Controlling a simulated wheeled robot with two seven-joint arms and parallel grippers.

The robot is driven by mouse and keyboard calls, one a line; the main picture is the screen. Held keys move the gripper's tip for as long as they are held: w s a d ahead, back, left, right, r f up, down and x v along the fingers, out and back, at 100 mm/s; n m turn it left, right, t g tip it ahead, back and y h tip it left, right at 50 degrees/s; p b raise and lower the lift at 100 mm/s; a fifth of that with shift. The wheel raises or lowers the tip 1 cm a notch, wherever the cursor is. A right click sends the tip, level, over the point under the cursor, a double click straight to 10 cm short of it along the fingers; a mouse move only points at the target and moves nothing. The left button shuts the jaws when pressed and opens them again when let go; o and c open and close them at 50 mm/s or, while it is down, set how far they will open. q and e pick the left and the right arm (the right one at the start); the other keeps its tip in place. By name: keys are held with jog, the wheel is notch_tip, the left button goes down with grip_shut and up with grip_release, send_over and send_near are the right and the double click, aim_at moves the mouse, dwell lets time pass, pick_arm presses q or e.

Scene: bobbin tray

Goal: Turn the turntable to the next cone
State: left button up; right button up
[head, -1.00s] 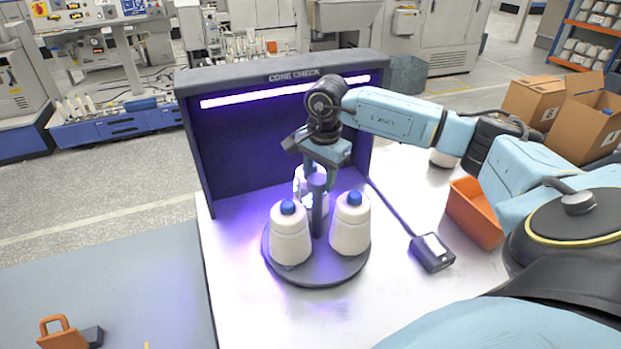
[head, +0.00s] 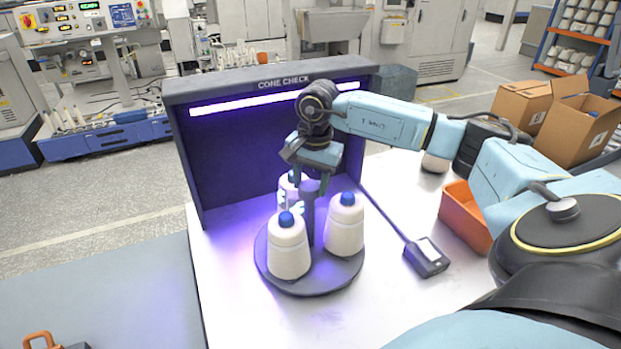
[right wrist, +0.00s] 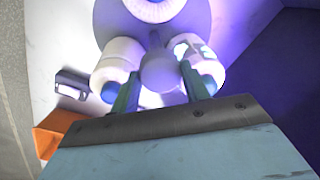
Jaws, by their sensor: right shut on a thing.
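The round grey turntable (head: 310,286) stands on a white table and carries three white cones with blue tips. One cone (head: 288,252) is at the front left, one (head: 344,230) at the right, and one (head: 288,187) at the back left, partly hidden. The back cone shows pale glowing patches, also visible in the right wrist view (right wrist: 188,48). A grey post (head: 307,220) rises from the turntable's middle. My right gripper (head: 311,181) points down and is shut on the post's top; in the right wrist view its fingers flank the round knob (right wrist: 160,73). My left gripper is out of view.
A dark "CONE CHECK" booth (head: 235,150) with a lit strip stands behind the turntable. A small grey box (head: 426,257) on a cable and an orange bin (head: 466,215) lie to the right. The table front is clear.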

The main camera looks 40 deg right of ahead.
jog(key=shift+r, duration=0.1)
jog(key=o, duration=1.4)
jog(key=shift+c, duration=0.2)
notch_tip(320, 180, up, 13)
jog(key=s, duration=0.1)
jog(key=shift+d+r, duration=0.15)
jog(key=shift+d, duration=0.1)
jog(key=shift+s, duration=0.1)
